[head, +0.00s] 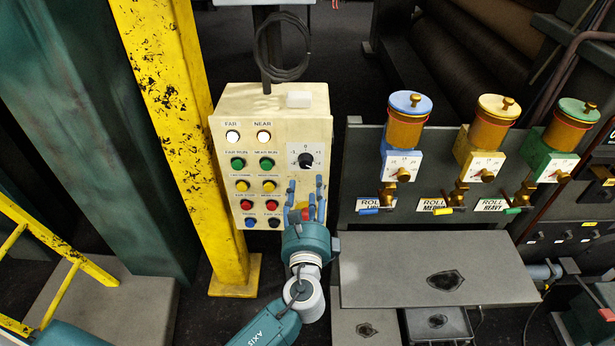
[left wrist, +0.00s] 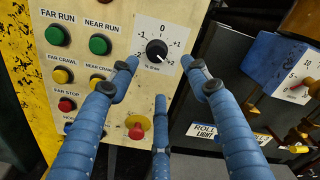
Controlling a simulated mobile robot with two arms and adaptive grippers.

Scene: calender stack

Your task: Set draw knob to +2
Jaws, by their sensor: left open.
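The draw knob (head: 305,160) is a black dial on a white plate on the cream control box (head: 290,133). In the left wrist view the knob (left wrist: 156,51) has a scale with 0 at the top and -2 to +2 around it. A pale mark shows at its lower right, toward the +2 side. My left gripper (head: 306,188) has blue fingers spread open just below the knob. In the left wrist view the gripper's fingertips (left wrist: 160,74) are on either side of and below the knob, with nothing held. My right gripper is out of view.
A red mushroom button (left wrist: 136,131) on yellow is below the knob, close to the fingers. Coloured push buttons (head: 238,163) fill the box's left side. A yellow post (head: 172,120) stands left. Oilers (head: 404,130) with valves stand right, above a grey plate (head: 390,280).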

